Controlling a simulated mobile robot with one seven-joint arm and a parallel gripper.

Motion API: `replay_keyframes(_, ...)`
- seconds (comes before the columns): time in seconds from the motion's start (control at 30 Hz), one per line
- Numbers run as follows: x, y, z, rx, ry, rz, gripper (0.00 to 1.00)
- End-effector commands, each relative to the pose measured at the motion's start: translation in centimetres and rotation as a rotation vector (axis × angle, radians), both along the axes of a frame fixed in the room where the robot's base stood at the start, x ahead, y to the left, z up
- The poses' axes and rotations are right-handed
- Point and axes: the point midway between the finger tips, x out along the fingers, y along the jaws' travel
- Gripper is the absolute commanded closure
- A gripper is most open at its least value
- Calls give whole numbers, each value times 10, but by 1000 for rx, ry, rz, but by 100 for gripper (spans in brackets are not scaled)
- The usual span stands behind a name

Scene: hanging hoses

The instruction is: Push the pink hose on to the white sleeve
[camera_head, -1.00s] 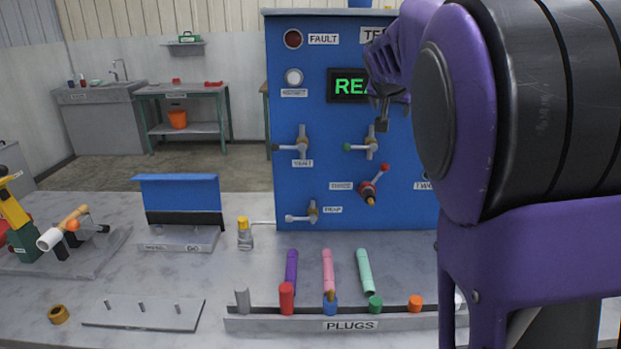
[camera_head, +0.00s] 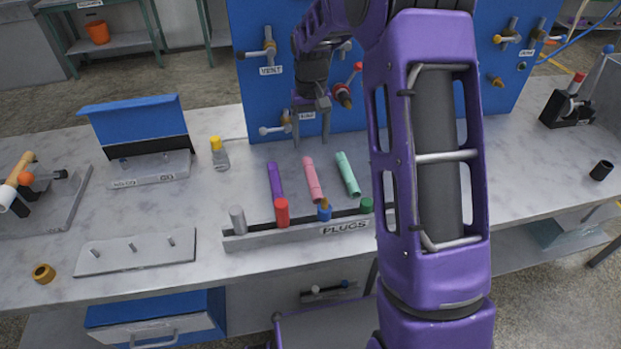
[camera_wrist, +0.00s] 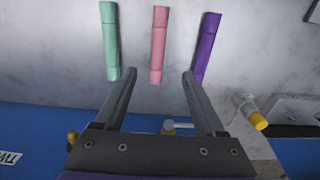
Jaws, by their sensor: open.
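The pink hose (camera_head: 312,180) lies on the grey worktop between a purple hose (camera_head: 275,182) and a mint-green hose (camera_head: 347,174), just behind the plug rack. My gripper (camera_head: 311,141) is open and empty, pointing down behind the far end of the pink hose. In the wrist view, the pink hose (camera_wrist: 158,45) lies ahead of the gap between my fingers (camera_wrist: 160,76), apart from both. The purple hose (camera_wrist: 205,45) is close to one fingertip in that picture. A white sleeve-like end (camera_head: 8,198) shows on the fixture at the far left, partly cut off.
The plug rack (camera_head: 340,229) stands in front of the hoses. A blue panel (camera_head: 250,100) with valves rises behind my gripper. A yellow-capped bottle (camera_head: 219,155), a pegged plate (camera_head: 90,258) and a brass ring (camera_head: 43,273) are on the left. Open worktop lies right of my arm.

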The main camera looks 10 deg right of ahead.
Motion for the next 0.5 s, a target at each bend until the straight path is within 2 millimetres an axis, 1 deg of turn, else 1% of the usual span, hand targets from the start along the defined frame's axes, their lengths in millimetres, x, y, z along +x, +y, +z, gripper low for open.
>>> replay_keyframes(0.03, -1, 0, -14, 0, 5, 0, 28)
replay_keyframes(0.23, -1, 0, -55, -1, 3, -1, 28)
replay_keyframes(0.3, 0, 0, -66, -1, 1, -1, 28)
replay_keyframes(0.4, 0, 0, -76, -1, 0, -1, 28)
replay_keyframes(0.5, 0, -1, -80, -1, -1, -1, 28)
